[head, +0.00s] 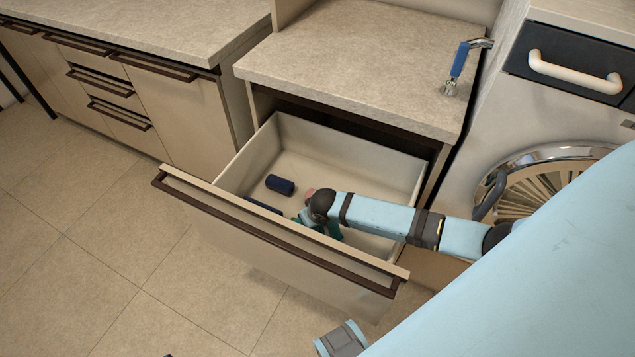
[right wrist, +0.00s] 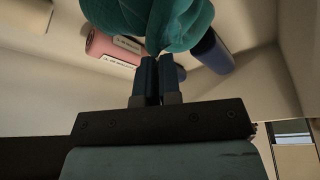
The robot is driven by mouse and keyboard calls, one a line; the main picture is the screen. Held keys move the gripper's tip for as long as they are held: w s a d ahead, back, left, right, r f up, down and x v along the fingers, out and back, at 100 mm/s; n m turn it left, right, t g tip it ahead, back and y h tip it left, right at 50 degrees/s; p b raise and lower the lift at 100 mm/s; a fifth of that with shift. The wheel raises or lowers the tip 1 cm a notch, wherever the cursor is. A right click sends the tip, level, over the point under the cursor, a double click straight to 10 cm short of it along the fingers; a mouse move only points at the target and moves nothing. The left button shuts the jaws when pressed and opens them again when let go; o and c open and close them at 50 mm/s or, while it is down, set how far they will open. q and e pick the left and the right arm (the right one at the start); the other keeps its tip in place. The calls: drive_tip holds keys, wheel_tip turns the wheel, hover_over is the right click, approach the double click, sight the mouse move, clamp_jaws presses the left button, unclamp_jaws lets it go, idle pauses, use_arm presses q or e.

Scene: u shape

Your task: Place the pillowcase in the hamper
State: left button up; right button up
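The pillowcase appears to be the bunched teal cloth (right wrist: 150,20) in the right wrist view. A little of its teal (head: 332,227) shows in the head view, low inside the open drawer (head: 350,150), mostly hidden behind my right arm. My right gripper (right wrist: 158,62) has its two fingers close together, with the cloth pinched at their tips. In the head view my right arm reaches into the drawer from the right, and the fingertips are hidden. My left gripper is not in view. I cannot make out a hamper in either view.
A dark blue roll (head: 281,185) lies in the drawer. A pink roll (right wrist: 112,46) and a blue roll (right wrist: 212,52) flank the cloth. The drawer front (head: 280,245) juts over the floor. A counter with a faucet (head: 459,65) is above; a washer (head: 540,175) stands right.

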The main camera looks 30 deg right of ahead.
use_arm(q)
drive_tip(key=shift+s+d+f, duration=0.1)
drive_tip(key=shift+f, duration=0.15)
use_arm(e)
drive_tip(key=o, duration=1.1)
drive_tip(key=shift+s+r, duration=0.15)
drive_tip(key=shift+r, duration=0.4)
use_arm(q)
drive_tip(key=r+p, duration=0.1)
drive_tip(key=p, duration=0.2)
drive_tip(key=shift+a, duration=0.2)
use_arm(e)
drive_tip(key=v, duration=1.2)
drive_tip(key=shift+s+r, duration=0.15)
drive_tip(key=shift+r, duration=0.15)
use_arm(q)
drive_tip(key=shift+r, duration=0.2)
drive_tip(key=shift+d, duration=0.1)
use_arm(e)
drive_tip(key=shift+s, duration=0.1)
